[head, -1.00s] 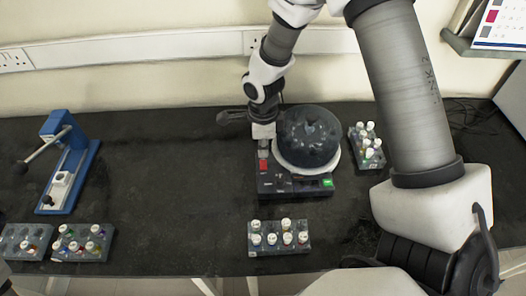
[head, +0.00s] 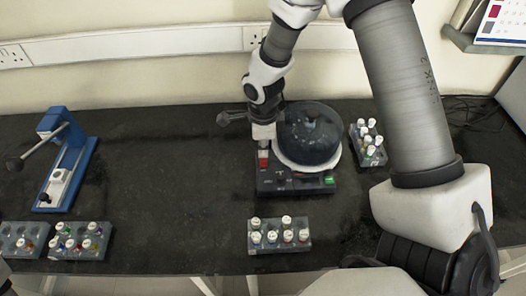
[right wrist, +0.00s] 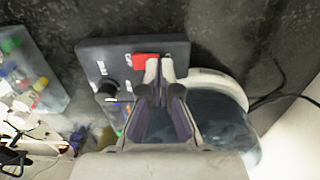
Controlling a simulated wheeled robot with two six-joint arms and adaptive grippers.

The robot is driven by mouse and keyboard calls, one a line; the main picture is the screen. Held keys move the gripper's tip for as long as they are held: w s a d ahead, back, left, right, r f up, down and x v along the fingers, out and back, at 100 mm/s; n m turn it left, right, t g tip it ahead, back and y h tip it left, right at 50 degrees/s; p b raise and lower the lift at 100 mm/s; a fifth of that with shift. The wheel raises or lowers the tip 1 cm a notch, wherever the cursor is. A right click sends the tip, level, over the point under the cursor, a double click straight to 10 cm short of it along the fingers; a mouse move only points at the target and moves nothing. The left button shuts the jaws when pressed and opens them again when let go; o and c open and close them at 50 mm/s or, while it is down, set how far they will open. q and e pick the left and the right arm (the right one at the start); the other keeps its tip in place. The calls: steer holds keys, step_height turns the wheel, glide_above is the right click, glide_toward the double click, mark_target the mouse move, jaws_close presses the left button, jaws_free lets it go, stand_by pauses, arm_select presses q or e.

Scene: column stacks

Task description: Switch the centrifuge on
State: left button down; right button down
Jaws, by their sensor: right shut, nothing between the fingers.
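The centrifuge stands at the back of the bench, with a dark see-through domed lid (head: 311,130) and a black front panel (head: 295,184). A red switch (head: 263,159) is at the panel's left and a green display (head: 329,180) at its right. My right gripper (head: 263,146) is shut and empty, pointing down at the red switch. In the right wrist view its fingertips (right wrist: 160,68) are right beside the red switch (right wrist: 146,60); I cannot tell whether they touch it. The lid is down and the inside looks smooth and blurred.
A tube rack (head: 279,236) stands in front of the centrifuge and another (head: 368,146) to its right. A blue press-like device (head: 72,165) and more racks (head: 80,241) are at the left. The bench between is clear.

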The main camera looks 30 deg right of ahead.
steer(key=shift+f+b, duration=0.3)
steer(key=shift+f, duration=0.15)
steer(key=shift+r, duration=0.1)
step_height(320, 180, up, 5)
steer(key=p, duration=0.3)
steer(key=shift+p, duration=0.4)
